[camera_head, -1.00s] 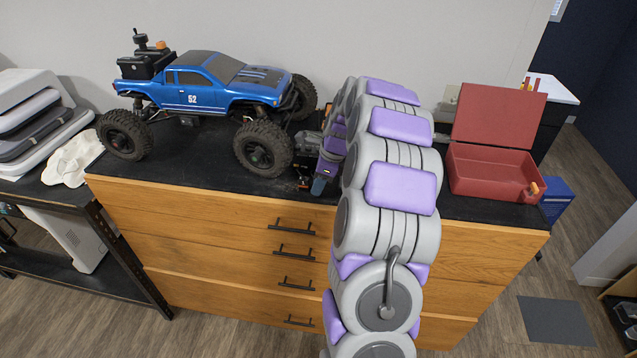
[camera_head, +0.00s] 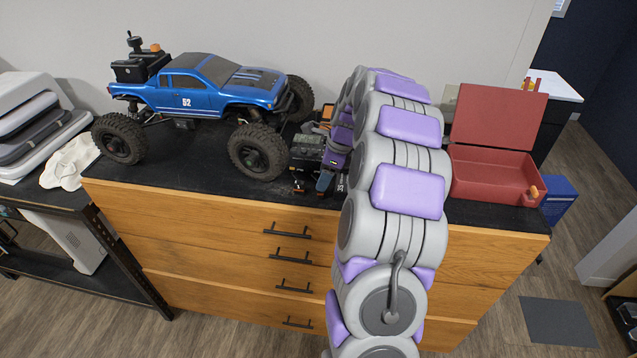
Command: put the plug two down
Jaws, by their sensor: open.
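My gripper (camera_head: 325,183) is low over the black cabinet top, just right of the truck's front wheel. It is open. My own arm hides much of the area behind and to the right of it. A small orange and black piece (camera_head: 299,187) lies on the cabinet top just left of the fingertips, apart from them as far as I can see. It may be a plug, but it is too small to tell. A dark box-shaped device (camera_head: 307,150) sits behind it, between the truck and my gripper.
A blue crawler truck (camera_head: 205,90) stands at the left on the black cabinet top (camera_head: 200,170). An open red case (camera_head: 490,175) stands at the right end. A white cloth (camera_head: 70,162) and stacked cases (camera_head: 30,120) lie on the left table. The cabinet's front strip is clear.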

